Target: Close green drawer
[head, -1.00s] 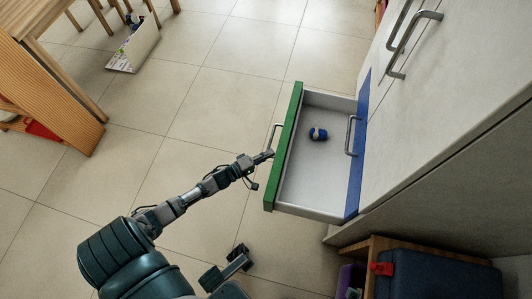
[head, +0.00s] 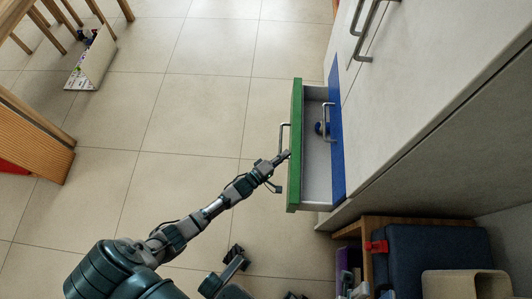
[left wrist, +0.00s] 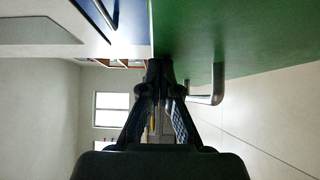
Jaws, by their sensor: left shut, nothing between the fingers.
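The drawer with a green front (head: 295,170) stands partly open from the white cabinet. A curved metal handle (head: 283,138) sticks out from its front. Its grey interior (head: 316,180) shows, with a small blue object (head: 320,128) inside, partly hidden by the blue front's handle. My left gripper (head: 284,157) is shut and empty, its tips at the outer face of the green front, just below the handle. In the left wrist view the shut fingers (left wrist: 158,68) meet the edge of the green front (left wrist: 195,25), beside the handle (left wrist: 215,85).
A blue front (head: 337,150) with its own handle (head: 327,115) is on the cabinet behind the open drawer. A low wooden shelf with a dark blue box (head: 430,255) stands at the lower right. The tiled floor (head: 200,100) left of the drawer is clear.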

